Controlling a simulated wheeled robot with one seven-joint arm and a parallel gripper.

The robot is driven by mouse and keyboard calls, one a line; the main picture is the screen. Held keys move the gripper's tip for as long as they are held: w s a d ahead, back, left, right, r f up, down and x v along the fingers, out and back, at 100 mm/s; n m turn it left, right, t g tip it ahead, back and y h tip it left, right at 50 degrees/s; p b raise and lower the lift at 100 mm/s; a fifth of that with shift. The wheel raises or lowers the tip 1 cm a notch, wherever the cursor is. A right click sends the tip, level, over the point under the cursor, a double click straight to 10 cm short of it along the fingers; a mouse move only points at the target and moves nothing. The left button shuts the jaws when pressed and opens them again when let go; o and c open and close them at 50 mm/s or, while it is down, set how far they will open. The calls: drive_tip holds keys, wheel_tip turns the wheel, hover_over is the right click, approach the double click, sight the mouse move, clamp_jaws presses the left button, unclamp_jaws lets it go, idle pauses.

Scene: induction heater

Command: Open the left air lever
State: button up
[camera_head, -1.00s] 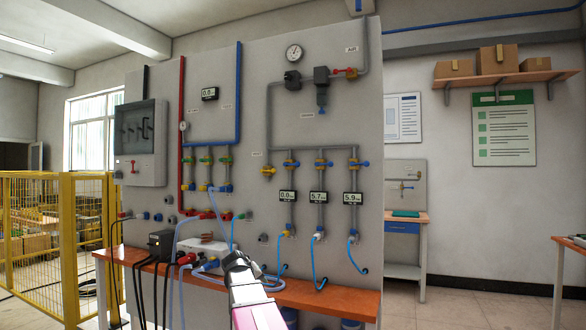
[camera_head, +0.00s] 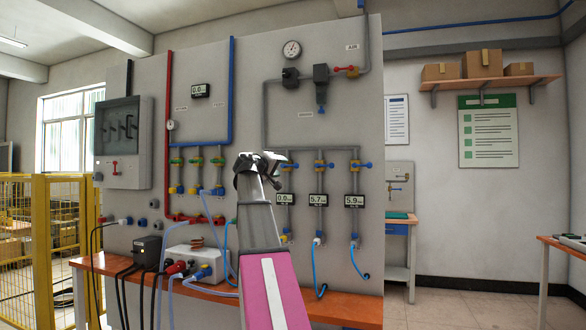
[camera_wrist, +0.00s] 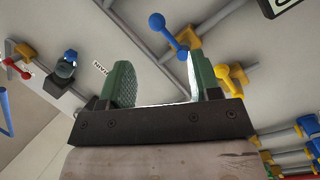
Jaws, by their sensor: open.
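The left air lever, a blue handle (camera_head: 292,165) on a yellow valve, shows just right of my gripper (camera_head: 260,160) in the head view. In the wrist view the blue lever (camera_wrist: 168,33) lies ahead of the gap between my green fingers (camera_wrist: 163,86), nearer the right finger. The gripper is open and empty, and the lever appears apart from the fingers. A yellow lever (camera_wrist: 233,76) is just right of the right finger in the wrist view; in the head view my gripper hides it.
The middle (camera_head: 322,165) and right (camera_head: 362,164) air levers are on the same pipe row. A red lever (camera_head: 346,69) is above. An orange bench (camera_head: 345,307) with a white box (camera_head: 193,263) and cables runs below. Blue hoses hang from the panel.

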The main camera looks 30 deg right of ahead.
sight(294, 166)
drive_tip(key=x, duration=1)
drive_tip(key=shift+w+d+r, duration=0.1)
drive_tip(key=shift+w+d, duration=0.05)
drive_tip(key=shift+d, duration=0.25)
clamp_jaws()
